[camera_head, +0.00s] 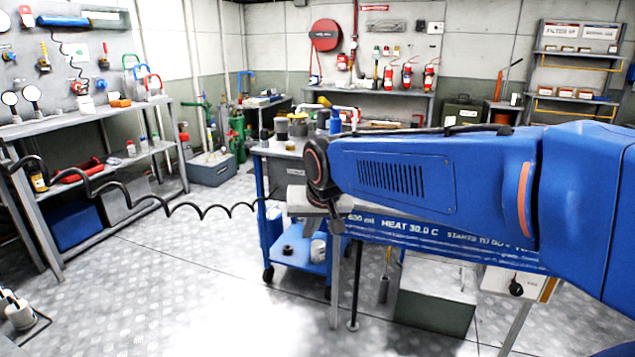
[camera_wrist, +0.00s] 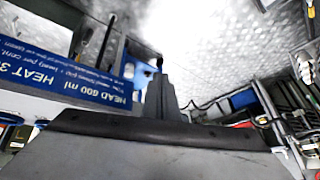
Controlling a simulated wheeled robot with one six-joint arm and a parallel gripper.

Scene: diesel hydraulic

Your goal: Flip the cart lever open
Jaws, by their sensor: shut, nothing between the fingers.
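The blue cart (camera_head: 290,250) stands in the middle of the head view, with items on its top and lower shelf. I cannot clearly pick out its lever; my arm hides part of the cart. My gripper shows in the wrist view as dark grey fingers (camera_wrist: 160,92), closed together with nothing held. A small dark knob shows just beyond their tips, but I cannot tell what it belongs to or whether they touch. In the head view, my gripper hangs below my blue arm, near the left end of the lettered blue panel, and its fingertips are not clear.
The lettered blue panel (camera_head: 440,240) runs under my arm, with a grey-green box (camera_head: 436,305) below it. A shelved bench (camera_head: 95,118) lines the left wall. A coiled black cable (camera_head: 185,207) crosses in front of it.

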